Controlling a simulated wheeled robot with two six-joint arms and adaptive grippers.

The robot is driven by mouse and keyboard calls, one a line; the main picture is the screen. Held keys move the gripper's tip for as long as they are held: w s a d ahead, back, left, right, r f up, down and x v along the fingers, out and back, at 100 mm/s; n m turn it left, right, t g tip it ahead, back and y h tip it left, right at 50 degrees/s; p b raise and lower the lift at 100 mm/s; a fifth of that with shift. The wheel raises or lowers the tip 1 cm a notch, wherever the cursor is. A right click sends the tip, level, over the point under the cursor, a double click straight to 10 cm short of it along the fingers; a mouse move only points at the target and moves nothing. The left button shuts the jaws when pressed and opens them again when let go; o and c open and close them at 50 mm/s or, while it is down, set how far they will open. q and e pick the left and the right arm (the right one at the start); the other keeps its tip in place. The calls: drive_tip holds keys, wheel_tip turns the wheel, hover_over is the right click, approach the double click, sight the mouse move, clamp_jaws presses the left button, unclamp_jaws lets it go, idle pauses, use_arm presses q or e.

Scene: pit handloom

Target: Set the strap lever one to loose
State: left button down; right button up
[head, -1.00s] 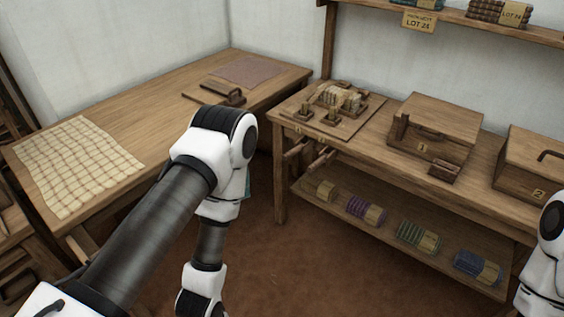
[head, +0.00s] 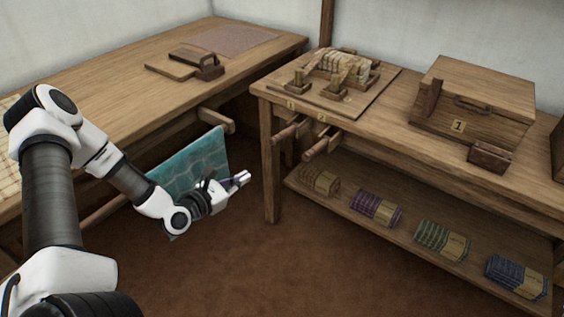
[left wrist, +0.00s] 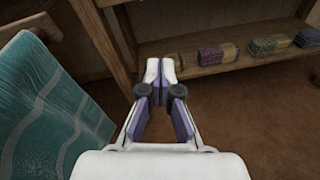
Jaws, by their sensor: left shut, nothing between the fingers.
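Two wooden peg-like levers stick out under the front edge of the right-hand bench, beneath small tags 1 and 2. Lever one (head: 290,132) is the left one, below tag 1 (head: 291,105); lever two (head: 322,146) is to its right. My left gripper (head: 244,178) is shut and empty. It is in front of the bench, lower than and to the left of lever one, clear of it. In the left wrist view its fingertips (left wrist: 161,68) meet, with nothing between them. I cannot make out the levers clearly there. My right gripper is not in view.
A teal patterned cloth (head: 190,162) hangs just behind my left forearm; it fills the left of the left wrist view (left wrist: 48,105). The bench leg (head: 270,170) stands close to my gripper. Box 1 (head: 470,105) sits on the bench; several wrapped bundles lie below.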

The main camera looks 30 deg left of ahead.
use_arm(q)
drive_tip(key=shift+s+a+f+n+t+y, duration=0.2)
drive_tip(key=shift+a+n+t+y, duration=0.15)
drive_tip(key=shift+a, duration=0.25)
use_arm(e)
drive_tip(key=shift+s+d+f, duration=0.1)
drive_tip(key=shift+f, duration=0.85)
use_arm(q)
drive_tip(key=b, duration=0.4)
approach(285, 134)
drive_tip(key=w+f, duration=0.3)
drive_tip(key=f, duration=0.1)
drive_tip(key=shift+w+a+r, duration=0.15)
drive_tip(key=shift+a, duration=0.2)
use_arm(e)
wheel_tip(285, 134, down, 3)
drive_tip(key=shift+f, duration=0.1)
